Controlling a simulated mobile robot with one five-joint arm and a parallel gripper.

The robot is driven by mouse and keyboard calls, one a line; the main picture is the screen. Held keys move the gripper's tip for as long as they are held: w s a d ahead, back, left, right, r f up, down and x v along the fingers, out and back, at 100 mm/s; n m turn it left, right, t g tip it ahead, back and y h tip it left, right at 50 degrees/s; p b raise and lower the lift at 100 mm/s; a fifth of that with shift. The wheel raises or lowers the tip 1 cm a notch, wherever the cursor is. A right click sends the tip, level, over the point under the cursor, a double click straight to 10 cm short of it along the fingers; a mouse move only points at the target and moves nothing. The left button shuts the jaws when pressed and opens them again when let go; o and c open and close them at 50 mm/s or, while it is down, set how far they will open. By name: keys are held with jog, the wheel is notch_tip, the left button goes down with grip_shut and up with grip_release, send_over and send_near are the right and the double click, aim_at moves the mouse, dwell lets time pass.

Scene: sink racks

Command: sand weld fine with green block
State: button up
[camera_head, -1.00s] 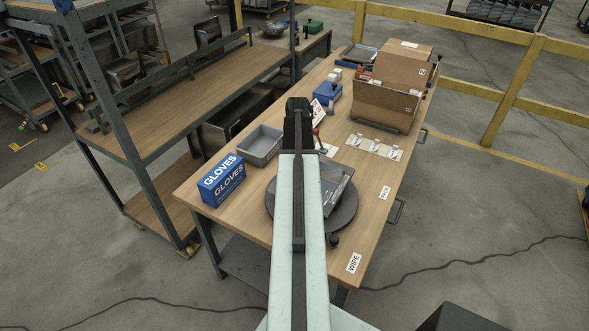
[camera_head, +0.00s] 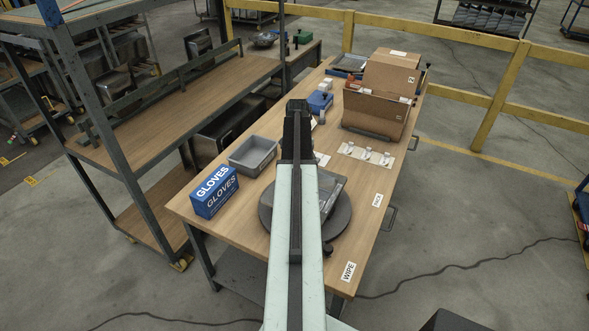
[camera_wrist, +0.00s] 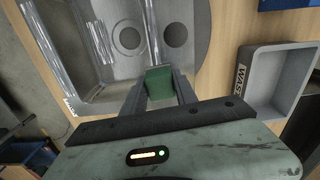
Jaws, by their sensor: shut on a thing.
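My gripper (camera_wrist: 160,88) is shut on the green block (camera_wrist: 159,80), which shows between the two dark fingers in the wrist view. The grey metal sink piece (camera_wrist: 104,50), with shiny streaks along it, lies just beyond and to the left of the block. I cannot tell whether the block touches it. In the head view, the metal piece (camera_head: 330,190) rests on a dark round turntable (camera_head: 340,217), partly hidden by my arm. My gripper and the block are hidden behind my arm there.
A grey bin (camera_head: 253,152), with a partly visible label in the wrist view (camera_wrist: 256,85), stands beside a blue GLOVES box (camera_head: 214,190). Cardboard boxes (camera_head: 376,105) and a strip with small white items (camera_head: 366,154) stand farther back.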

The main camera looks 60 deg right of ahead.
jog(key=shift+d+r, duration=0.1)
jog(key=shift+d, duration=0.8)
jog(key=shift+d, duration=0.1)
jog(key=shift+s+a, duration=0.1)
jog(key=shift+a, duration=3.85)
jog(key=shift+a, duration=0.1)
jog(key=shift+s+a, duration=0.15)
jog(key=shift+a, duration=3.65)
